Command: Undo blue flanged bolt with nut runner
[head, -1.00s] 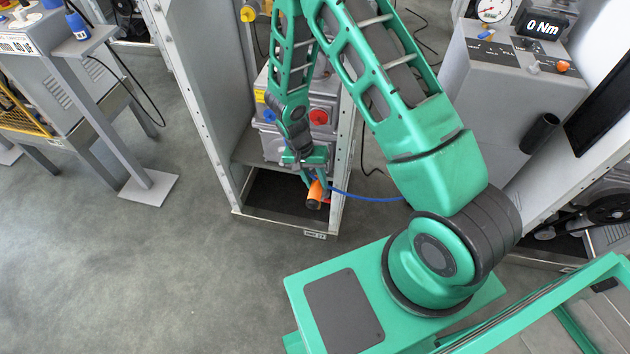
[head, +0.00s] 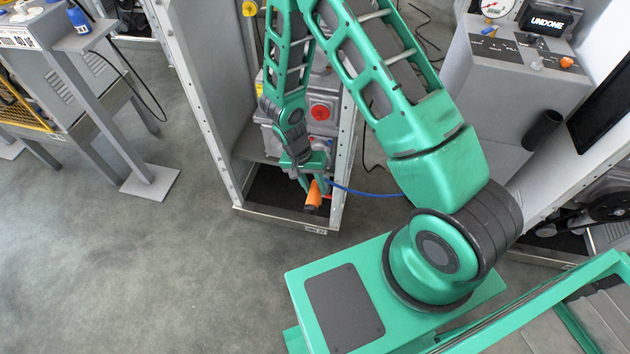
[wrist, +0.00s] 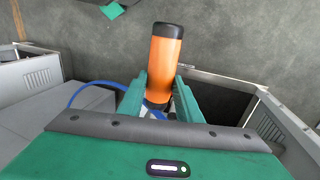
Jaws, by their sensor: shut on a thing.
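The nut runner (head: 313,195) has an orange barrel with a dark end cap. My gripper (head: 308,181) is shut on it, low in front of the grey frame. In the wrist view the nut runner (wrist: 164,60) stands up between my two green fingers, its dark cap away from me and its working end hidden below. A red round fitting (head: 321,112) shows on the housing.
A console display (head: 546,21) reads UNDONE, beside a round gauge (head: 492,8). A blue hose (head: 365,193) runs from the tool to the right. The frame's upright posts (head: 343,160) stand close to my gripper. The floor in front and left is clear.

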